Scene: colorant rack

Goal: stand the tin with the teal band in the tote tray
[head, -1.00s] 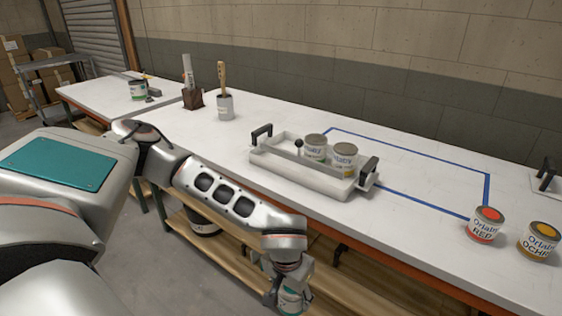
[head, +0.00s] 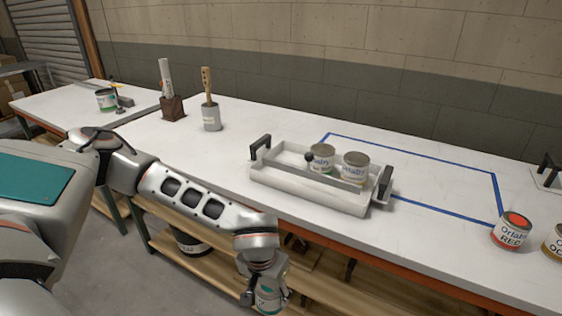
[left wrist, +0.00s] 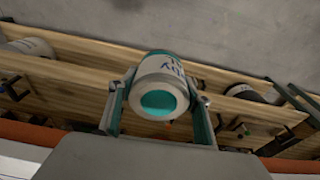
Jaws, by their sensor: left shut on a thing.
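The tin with the teal band (left wrist: 160,88) is in my left gripper, its teal round end facing the camera in the left wrist view. My left gripper (head: 264,299) is shut on it, a finger on each side. In the head view the held tin (head: 268,298) is partly covered by the gripper, low in front of the bench's front edge. The white tote tray (head: 300,192) stands on the bench, beyond and to the right of the gripper, with dark end handles. Two tins (head: 321,158) (head: 355,167) stand inside it, toward its right side. My right gripper is out of view.
The tin marked RED (head: 511,232) and an ochre tin (head: 554,243) stand at the right. A brush in a pot (head: 211,117) stands left. Shelves (head: 207,242) lie under the bench.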

